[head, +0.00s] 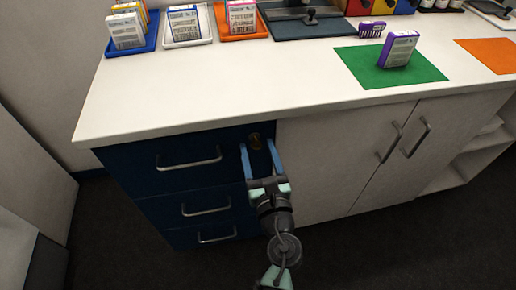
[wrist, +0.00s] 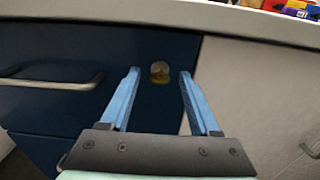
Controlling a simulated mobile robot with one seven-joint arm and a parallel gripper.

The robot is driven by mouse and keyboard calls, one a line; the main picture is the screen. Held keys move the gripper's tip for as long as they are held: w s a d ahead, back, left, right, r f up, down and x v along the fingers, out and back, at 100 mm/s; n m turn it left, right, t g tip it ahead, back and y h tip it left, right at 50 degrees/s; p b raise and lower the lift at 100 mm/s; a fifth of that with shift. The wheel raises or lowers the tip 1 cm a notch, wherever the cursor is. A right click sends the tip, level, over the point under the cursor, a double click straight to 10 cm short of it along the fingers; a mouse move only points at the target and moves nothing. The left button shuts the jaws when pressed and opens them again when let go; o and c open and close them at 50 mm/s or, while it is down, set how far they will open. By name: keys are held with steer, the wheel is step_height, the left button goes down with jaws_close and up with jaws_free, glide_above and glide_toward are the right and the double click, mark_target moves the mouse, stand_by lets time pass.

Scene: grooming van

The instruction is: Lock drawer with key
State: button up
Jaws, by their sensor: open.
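My gripper (head: 259,155) is open, with its two blue fingers on either side of a small brass-coloured key (head: 256,141) at the top right of the upper blue drawer (head: 185,158). In the wrist view the key (wrist: 159,72) shows between and just beyond the fingertips of the gripper (wrist: 160,75), and no finger is seen touching it. It appears to sit in the lock, but the lock itself is hidden behind it. The upper drawer looks closed, flush with the cabinet front, and its metal handle (head: 189,163) is left of the gripper.
Two more blue drawers lie below, with metal handles (head: 206,210). White cabinet doors (head: 345,160) with handles stand to the right. The white countertop (head: 230,85) overhangs just above the key. It bears trays with boxes, a green mat (head: 360,65) and a purple box (head: 399,48).

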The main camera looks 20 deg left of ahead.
steer(key=shift+w+a, duration=0.15)
steer(key=shift+w, duration=0.05)
jaws_close()
stand_by(0.3)
